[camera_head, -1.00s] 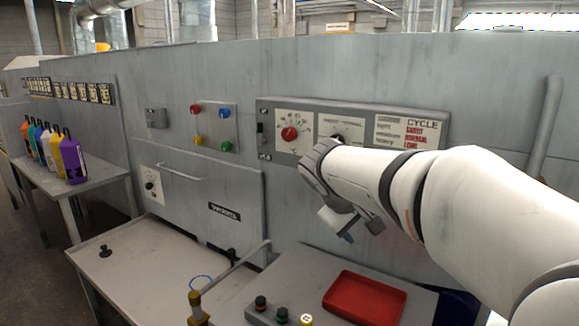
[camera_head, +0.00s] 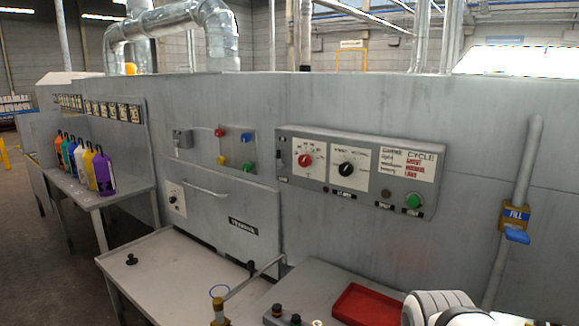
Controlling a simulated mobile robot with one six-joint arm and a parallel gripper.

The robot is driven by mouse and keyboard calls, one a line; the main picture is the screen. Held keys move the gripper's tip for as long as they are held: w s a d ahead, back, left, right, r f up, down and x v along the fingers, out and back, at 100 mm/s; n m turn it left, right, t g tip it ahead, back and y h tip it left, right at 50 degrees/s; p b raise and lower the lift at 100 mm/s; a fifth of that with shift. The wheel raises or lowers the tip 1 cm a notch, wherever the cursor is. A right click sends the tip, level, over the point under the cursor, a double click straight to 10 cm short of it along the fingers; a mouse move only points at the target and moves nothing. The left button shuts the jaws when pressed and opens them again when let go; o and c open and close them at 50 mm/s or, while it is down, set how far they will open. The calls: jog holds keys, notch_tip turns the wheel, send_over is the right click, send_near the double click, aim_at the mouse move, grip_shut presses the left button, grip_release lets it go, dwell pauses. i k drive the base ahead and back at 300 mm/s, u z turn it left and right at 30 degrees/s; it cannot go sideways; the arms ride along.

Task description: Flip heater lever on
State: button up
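No label that reads as heater is legible, so I cannot tell which part is the heater lever. A small grey switch box (camera_head: 182,140) is on the wall left of the coloured buttons; its lever position is too small to read. A long grey rod (camera_head: 250,278) slants over the bench beside a brass fitting (camera_head: 218,308). A control panel (camera_head: 370,208) on the wall has a red knob (camera_head: 305,160), a black knob (camera_head: 346,169) and a green button (camera_head: 413,201). My gripper is outside the picture; only a white part of my arm shows at the bottom right.
A red tray (camera_head: 367,304) lies on the right bench, left of my arm. A blue-handled valve labelled FILL (camera_head: 516,236) is on the right pipe. Several coloured bottles (camera_head: 104,174) stand on the left table. The light bench top (camera_head: 175,275) is mostly clear.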

aim_at(280, 165)
jog(key=u, duration=0.25)
jog(key=k, duration=0.2)
jog(key=z, duration=1.95)
jog(key=k, duration=1.5)
jog(key=u, duration=1.5)
jog(key=i, duration=1.65)
jog(key=u, duration=0.05)
